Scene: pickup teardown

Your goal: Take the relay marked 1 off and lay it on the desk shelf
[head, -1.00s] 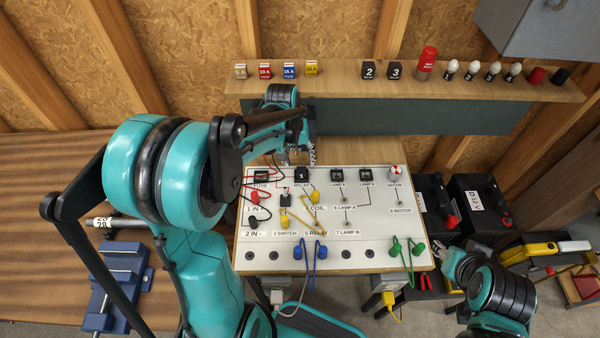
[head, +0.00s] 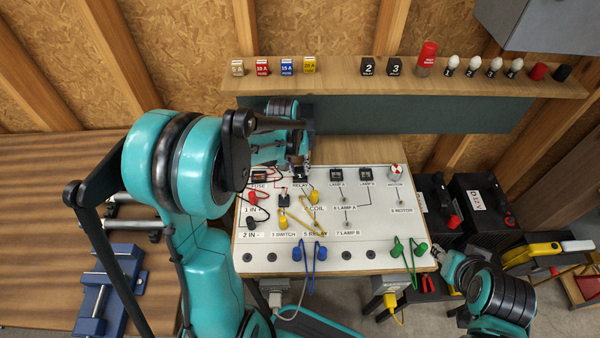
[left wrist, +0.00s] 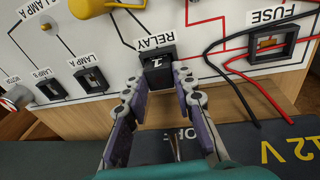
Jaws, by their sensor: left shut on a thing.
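The relay marked 1 (left wrist: 158,66) is a small black block at the socket labelled RELAY on the white test panel (head: 375,262). In the left wrist view my left gripper (left wrist: 160,80) has its two fingers on either side of the relay and is shut on it. I cannot tell whether the relay has lifted in its socket. In the head view my left gripper (head: 301,163) is at the panel's back edge and mostly covers the relay. My right gripper (head: 458,268) is low at the panel's right; its jaws are unclear.
A long wooden shelf (head: 340,83) behind the panel holds fuses, relays 2 (head: 368,67) and 3 (head: 394,67), bulbs and caps. Bare wood shows between fuses and relays. Red and black leads (left wrist: 240,80) run beside the relay. A blue vise (head: 110,290) is on the left bench.

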